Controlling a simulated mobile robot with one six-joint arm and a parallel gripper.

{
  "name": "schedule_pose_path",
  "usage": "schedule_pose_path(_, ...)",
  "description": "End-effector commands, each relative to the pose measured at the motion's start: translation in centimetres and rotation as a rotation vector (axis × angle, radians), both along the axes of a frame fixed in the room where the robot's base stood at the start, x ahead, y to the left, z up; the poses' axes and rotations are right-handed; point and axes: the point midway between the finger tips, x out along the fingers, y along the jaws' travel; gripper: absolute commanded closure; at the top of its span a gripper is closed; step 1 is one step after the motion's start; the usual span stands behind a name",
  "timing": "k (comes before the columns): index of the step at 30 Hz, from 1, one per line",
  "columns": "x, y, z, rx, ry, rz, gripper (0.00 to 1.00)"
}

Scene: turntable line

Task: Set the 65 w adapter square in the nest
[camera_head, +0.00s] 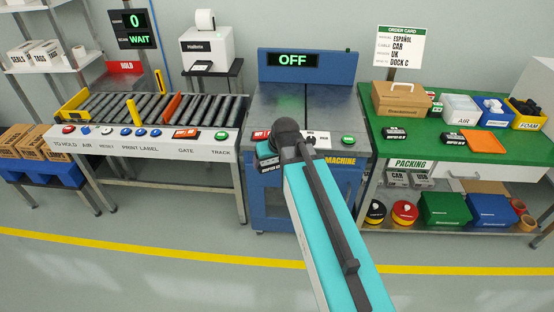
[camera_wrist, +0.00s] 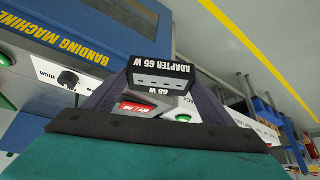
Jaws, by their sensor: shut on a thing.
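My gripper (camera_wrist: 160,92) is shut on a black box labelled ADAPTER 65 W (camera_wrist: 163,74), with dark fingers on both sides of it in the wrist view. I cannot make out a nest in either view.
A roller conveyor (camera_head: 150,110) stands left of the machine. At right, a green packing table (camera_head: 425,145) holds a cardboard box (camera_head: 400,98), black labelled boxes (camera_head: 395,134), an orange tray (camera_head: 476,141) and bins. The machine's display reads OFF (camera_head: 292,60). The floor (camera_head: 150,270) in front is clear.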

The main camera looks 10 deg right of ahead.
Motion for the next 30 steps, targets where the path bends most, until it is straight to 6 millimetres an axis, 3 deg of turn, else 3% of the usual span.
schedule_pose_path(9, 0.29, -0.46, 0.33, 0.0, -0.007, -0.121, 0.5)
schedule_pose_path(30, 0.27, 0.22, 0.33, 0.002, -0.006, -0.113, 0.5)
